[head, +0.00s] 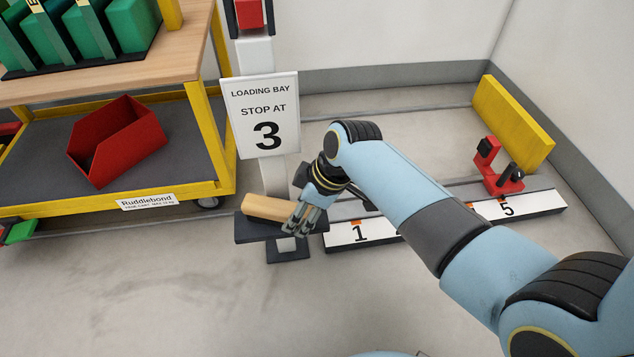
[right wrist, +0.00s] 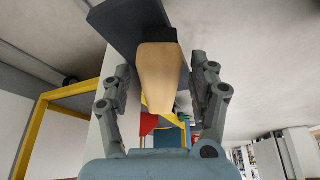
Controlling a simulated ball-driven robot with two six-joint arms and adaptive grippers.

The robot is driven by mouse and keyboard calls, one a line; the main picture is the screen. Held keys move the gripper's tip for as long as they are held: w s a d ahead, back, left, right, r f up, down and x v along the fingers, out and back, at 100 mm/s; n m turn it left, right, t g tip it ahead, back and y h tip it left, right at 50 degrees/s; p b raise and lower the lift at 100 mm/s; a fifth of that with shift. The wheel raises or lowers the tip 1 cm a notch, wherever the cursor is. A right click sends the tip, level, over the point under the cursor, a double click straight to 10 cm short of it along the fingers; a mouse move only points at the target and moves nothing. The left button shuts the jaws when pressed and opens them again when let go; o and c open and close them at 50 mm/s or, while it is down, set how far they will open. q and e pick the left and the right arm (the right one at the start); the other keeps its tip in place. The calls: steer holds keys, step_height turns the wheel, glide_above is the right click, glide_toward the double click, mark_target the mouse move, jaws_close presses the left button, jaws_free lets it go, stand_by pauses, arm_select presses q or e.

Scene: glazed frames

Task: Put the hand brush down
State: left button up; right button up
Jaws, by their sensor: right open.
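The hand brush shows as a pale wooden piece (head: 270,208) lying on a small dark shelf (head: 252,234) on the sign post. My right gripper (head: 301,222) is at the right end of the wood in the head view and hides part of it. In the right wrist view the wooden handle (right wrist: 160,75) points towards the camera, with a dark part behind it. The open fingers (right wrist: 162,100) stand either side of the handle, with gaps visible on both sides. No bristles show clearly. My left gripper is out of view.
A sign reading "Loading bay, stop at 3" (head: 264,115) stands right behind the shelf. A yellow cart (head: 222,120) with a red bin (head: 118,140) is at the left. A numbered floor strip (head: 540,203) with a red clamp-like object (head: 500,175) lies right. The front-left floor is clear.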

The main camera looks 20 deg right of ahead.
steer(key=p+v, duration=0.1)
steer(key=v, duration=0.1)
steer(key=p+v, duration=0.1)
steer(key=v, duration=0.1)
steer(key=shift+w, duration=0.25)
steer(key=p+v, duration=0.3)
steer(key=v, duration=0.2)
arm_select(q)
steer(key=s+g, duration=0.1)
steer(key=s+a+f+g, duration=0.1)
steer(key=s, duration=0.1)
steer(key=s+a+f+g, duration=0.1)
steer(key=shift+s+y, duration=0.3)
arm_select(e)
steer(key=s+d+r+m+h, duration=0.1)
steer(key=s+d+m, duration=0.2)
steer(key=s, duration=0.5)
steer(key=s+d+r+m+h, duration=0.1)
steer(key=s+d+m, duration=0.2)
steer(key=s, duration=0.6)
steer(key=s+d+r+m+g+h, duration=0.1)
steer(key=s+d+m+h, duration=0.1)
steer(key=s, duration=0.6)
steer(key=shift+s+d+r+m, duration=0.2)
steer(key=shift+s+d+m, duration=0.05)
steer(key=shift+d+m, duration=0.7)
